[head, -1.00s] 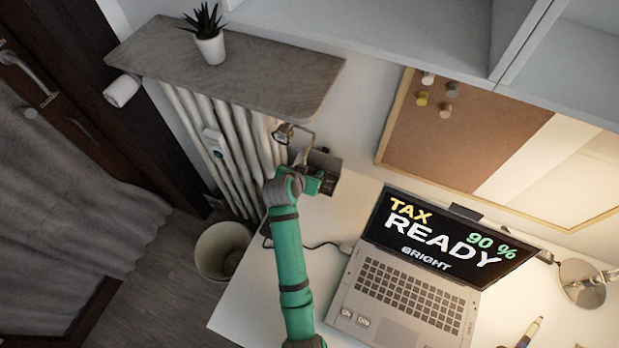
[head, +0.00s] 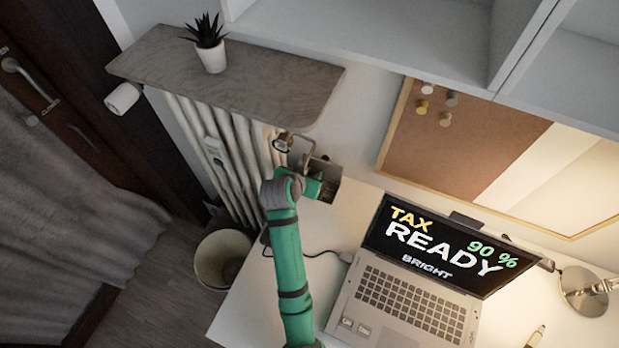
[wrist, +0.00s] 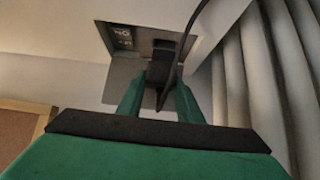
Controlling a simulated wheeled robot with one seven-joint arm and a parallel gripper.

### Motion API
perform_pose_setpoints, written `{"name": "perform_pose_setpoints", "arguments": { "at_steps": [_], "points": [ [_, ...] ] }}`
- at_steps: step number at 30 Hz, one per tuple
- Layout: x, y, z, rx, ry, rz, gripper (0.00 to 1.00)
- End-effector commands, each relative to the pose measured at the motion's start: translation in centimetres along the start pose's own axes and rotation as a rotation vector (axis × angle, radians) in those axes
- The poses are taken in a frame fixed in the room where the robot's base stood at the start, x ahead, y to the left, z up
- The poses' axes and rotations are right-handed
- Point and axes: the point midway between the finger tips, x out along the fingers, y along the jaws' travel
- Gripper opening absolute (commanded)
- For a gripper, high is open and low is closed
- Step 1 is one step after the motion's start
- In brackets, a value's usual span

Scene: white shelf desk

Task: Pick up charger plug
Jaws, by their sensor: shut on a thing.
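The charger plug (wrist: 160,72) is a dark block with a black cable (wrist: 186,45) that runs up past it in the wrist view. My gripper (wrist: 158,100) has its two green fingers on either side of the plug and is shut on it. The plug is in front of a grey panel (wrist: 119,38) with small sockets or switches. I cannot tell whether its prongs are in a socket. In the head view my gripper (head: 316,188) is at the dark box (head: 328,174) by the wall, and the plug is hidden there.
A radiator (head: 232,160) stands left of the box, under a grey shelf (head: 250,88) with a potted plant (head: 211,58). An open laptop (head: 412,280) sits on the white desk (head: 255,310) to the right. A bin (head: 221,258) stands on the floor.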

Motion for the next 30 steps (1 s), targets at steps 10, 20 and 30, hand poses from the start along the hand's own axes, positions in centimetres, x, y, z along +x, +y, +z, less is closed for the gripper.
{"name": "perform_pose_setpoints", "arguments": {
  "at_steps": [10,20,30],
  "points": [
    [-7.8,2.8,-0.4,-0.001,-0.003,0.001,0.10],
    [-12.8,5.4,1.2,-0.001,-0.002,0.001,0.10],
    [-15.0,6.5,1.9,-0.001,-0.002,0.001,0.10]
  ]
}}
